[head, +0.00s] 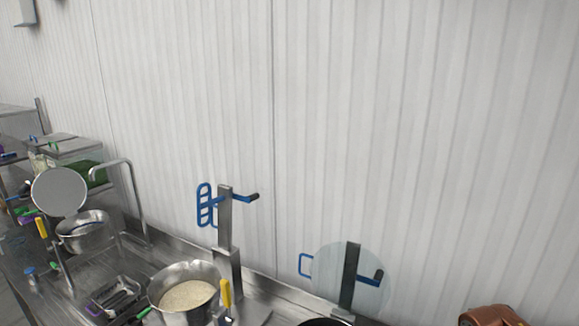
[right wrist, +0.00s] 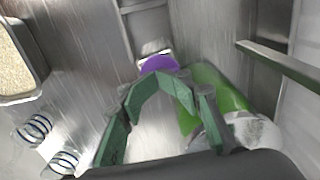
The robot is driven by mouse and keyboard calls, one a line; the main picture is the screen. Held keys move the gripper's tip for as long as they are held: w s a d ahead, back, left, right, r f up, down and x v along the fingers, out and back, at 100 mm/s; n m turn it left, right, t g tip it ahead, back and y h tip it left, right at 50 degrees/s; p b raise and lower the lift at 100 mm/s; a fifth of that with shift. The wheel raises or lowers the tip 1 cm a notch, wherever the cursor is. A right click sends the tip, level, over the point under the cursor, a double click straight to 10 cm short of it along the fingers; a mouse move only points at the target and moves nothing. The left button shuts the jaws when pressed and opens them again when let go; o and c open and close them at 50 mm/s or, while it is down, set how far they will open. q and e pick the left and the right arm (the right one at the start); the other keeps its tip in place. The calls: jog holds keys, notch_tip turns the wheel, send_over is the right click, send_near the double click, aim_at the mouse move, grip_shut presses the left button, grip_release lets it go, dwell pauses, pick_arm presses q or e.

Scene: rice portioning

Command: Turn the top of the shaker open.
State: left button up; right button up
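No shaker can be made out for certain in either view. In the right wrist view, a green, rounded object (right wrist: 222,92) lies beyond the right of my right gripper, with a clear or silvery rounded part (right wrist: 258,132) at its near end. A purple, rounded piece (right wrist: 157,63) shows just beyond the gripper's arch. My right gripper (right wrist: 160,88) has green-padded fingers forming an arch; whether they hold anything is unclear. My left gripper is in neither view.
In the head view, a steel pot of rice (head: 158,284) stands on the steel counter, with a yellow-handled tool (head: 225,293) beside it. A tall faucet (head: 133,195) and a second pot (head: 78,243) are at left. A dark upright with a blue handle (head: 350,275) stands right. Two coils (right wrist: 35,127) show in the wrist view.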

notch_tip(320, 180, up, 8)
jog(key=p, duration=0.4)
dwell(0.3)
